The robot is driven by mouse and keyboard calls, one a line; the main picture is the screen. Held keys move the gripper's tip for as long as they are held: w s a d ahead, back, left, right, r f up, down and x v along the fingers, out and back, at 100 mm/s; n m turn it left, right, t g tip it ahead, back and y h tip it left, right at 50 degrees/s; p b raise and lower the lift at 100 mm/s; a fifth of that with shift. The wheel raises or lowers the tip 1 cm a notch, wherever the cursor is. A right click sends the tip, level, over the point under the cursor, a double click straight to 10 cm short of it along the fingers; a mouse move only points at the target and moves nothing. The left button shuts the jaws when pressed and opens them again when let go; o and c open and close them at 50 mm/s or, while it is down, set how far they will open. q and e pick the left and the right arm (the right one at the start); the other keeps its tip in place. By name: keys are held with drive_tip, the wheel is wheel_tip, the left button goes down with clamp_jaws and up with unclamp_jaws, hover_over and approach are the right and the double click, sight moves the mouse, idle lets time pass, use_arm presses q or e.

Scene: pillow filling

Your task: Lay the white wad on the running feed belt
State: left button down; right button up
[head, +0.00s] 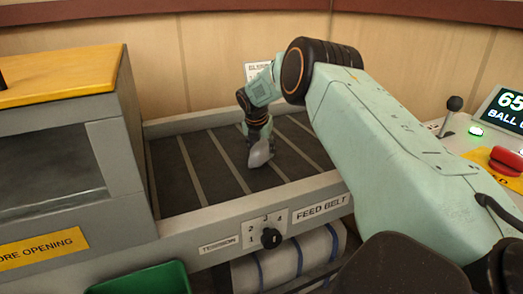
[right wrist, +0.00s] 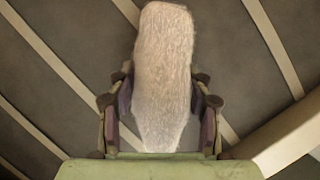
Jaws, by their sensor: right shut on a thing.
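The white wad (right wrist: 163,75) is a pale, fuzzy, elongated lump between the fingers of my right gripper (right wrist: 162,115) in the right wrist view. My right gripper (head: 259,140) is shut on it and points down over the middle of the feed belt (head: 178,185) in the head view. The wad (head: 260,153) shows there as a small greyish-white shape below the gripper. I cannot tell whether it touches the belt. The belt is dark with light cross slats. My left gripper is not in view.
A grey machine with a yellow top (head: 60,75) stands at the belt's left end. A frame rail with a tension knob (head: 271,238) runs along the front. A green bin (head: 140,280) is below. A control panel with a red button (head: 505,162) and a lever (head: 453,106) is at right.

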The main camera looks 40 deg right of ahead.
idle(0.3)
drive_tip(key=shift+f, duration=0.1)
drive_tip(key=shift+f, duration=0.4)
drive_tip(key=o, duration=1.3)
drive_tip(key=shift+o, duration=0.2)
drive_tip(key=shift+r, duration=0.3)
drive_tip(key=p+v, duration=0.2)
drive_tip(key=v, duration=1)
drive_tip(key=shift+a+r+p, duration=0.15)
drive_tip(key=shift+r+p, duration=0.15)
drive_tip(key=shift+p, duration=0.05)
